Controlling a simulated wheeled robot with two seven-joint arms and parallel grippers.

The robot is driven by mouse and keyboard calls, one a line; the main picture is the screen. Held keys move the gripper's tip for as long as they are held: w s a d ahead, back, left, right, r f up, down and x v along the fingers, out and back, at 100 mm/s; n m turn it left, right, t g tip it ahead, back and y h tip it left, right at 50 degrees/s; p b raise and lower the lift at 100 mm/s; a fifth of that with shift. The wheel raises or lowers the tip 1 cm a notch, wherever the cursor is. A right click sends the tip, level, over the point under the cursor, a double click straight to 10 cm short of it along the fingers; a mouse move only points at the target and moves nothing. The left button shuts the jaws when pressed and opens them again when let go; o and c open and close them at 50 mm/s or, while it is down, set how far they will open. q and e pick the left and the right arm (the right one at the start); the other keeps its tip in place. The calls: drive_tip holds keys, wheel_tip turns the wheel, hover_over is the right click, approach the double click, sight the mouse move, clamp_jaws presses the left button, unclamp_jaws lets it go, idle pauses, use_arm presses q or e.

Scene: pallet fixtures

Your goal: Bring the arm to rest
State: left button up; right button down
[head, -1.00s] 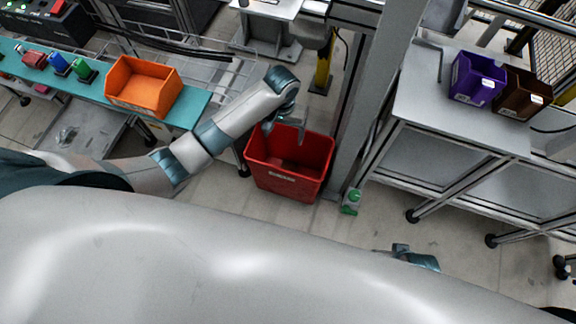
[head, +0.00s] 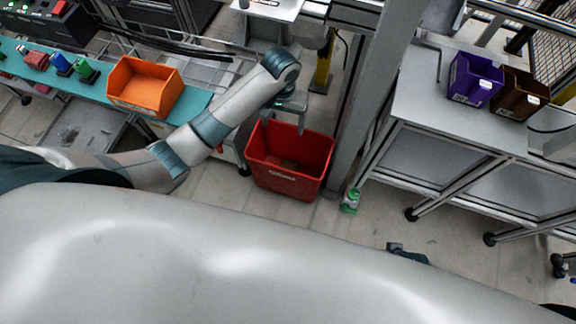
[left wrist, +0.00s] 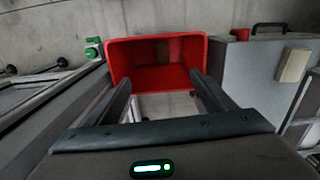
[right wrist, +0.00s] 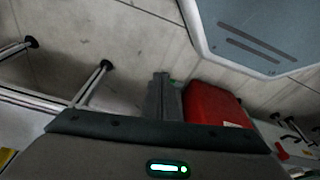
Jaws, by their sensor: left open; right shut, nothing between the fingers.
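My left gripper (head: 286,122) is open over the back rim of a red bin (head: 288,182) on the floor. In the left wrist view its two fingers (left wrist: 165,88) stand apart with nothing between them, and the red bin (left wrist: 116,62) shows beyond them. A small brownish patch shows inside the bin; I cannot tell what it is. My right gripper (right wrist: 163,92) is shut and empty in the right wrist view, with the red bin (right wrist: 212,106) to its right. Only a small part of the right gripper (head: 406,253) shows in the head view, low over the floor.
An orange bin (head: 146,88) and several small coloured items stand on a teal bench (head: 195,105) at left. A purple bin (head: 474,82) and a brown bin (head: 520,95) stand on the grey table (head: 425,105) at right. A grey post (head: 365,105) rises beside the red bin. A green bottle-like item (head: 351,201) stands near its foot.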

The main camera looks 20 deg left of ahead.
idle(0.4)
use_arm(q)
drive_tip(key=s+f+t+h+p, duration=0.25)
drive_tip(key=s+f+p, duration=0.35)
drive_tip(key=f, duration=0.8)
drive_tip(key=s+a+f+m+t, duration=0.1)
drive_tip(key=s+f, duration=0.2)
drive_tip(key=s, duration=0.3)
drive_tip(key=s+a+f+m+t+y+p, duration=0.1)
drive_tip(key=s+f, duration=0.2)
drive_tip(key=s, duration=0.3)
drive_tip(key=s+a+f+t+p, duration=0.1)
drive_tip(key=s+f, duration=0.2)
drive_tip(key=s, duration=0.4)
drive_tip(key=shift+m, duration=0.4)
use_arm(e)
wheel_tip(320, 180, down, 9)
drive_tip(key=a+t, duration=0.2)
drive_tip(key=shift+w+a+t+y, duration=0.2)
drive_tip(key=shift+w+t+y, duration=0.1)
drive_tip(key=shift+w+y, duration=0.1)
use_arm(q)
drive_tip(key=shift+d, duration=0.1)
use_arm(e)
drive_tip(key=shift+f, duration=0.1)
